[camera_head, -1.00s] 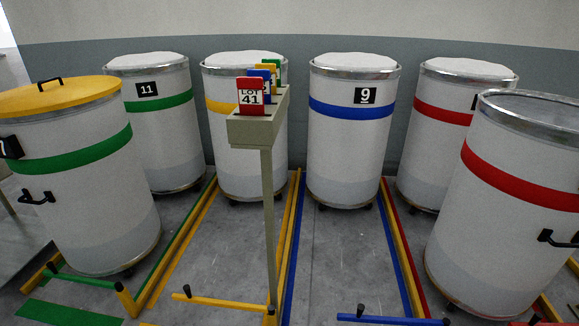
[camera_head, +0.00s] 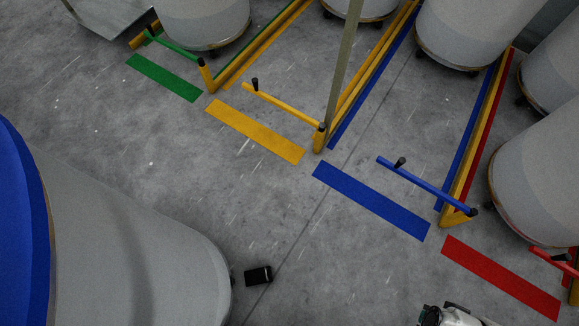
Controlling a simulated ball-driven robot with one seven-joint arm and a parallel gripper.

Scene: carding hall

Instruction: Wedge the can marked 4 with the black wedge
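A small black block, which looks like the black wedge (camera_head: 258,275), lies on the grey floor at the lower middle. It is just right of the base of a large pale can (camera_head: 140,250) with a blue band, at the lower left. A narrow gap seems to lie between them. I see no number on this can, and its upper part is cut off. No can marked 4 can be made out. A white and dark piece at the bottom edge, right of centre, may be part of my arm. My gripper's fingertips are not in view.
Green (camera_head: 163,78), yellow (camera_head: 255,131), blue (camera_head: 371,200) and red (camera_head: 500,278) floor strips lie before bays with low rails and bars. Several pale cans stand behind. A post (camera_head: 345,65) rises by the yellow bay.

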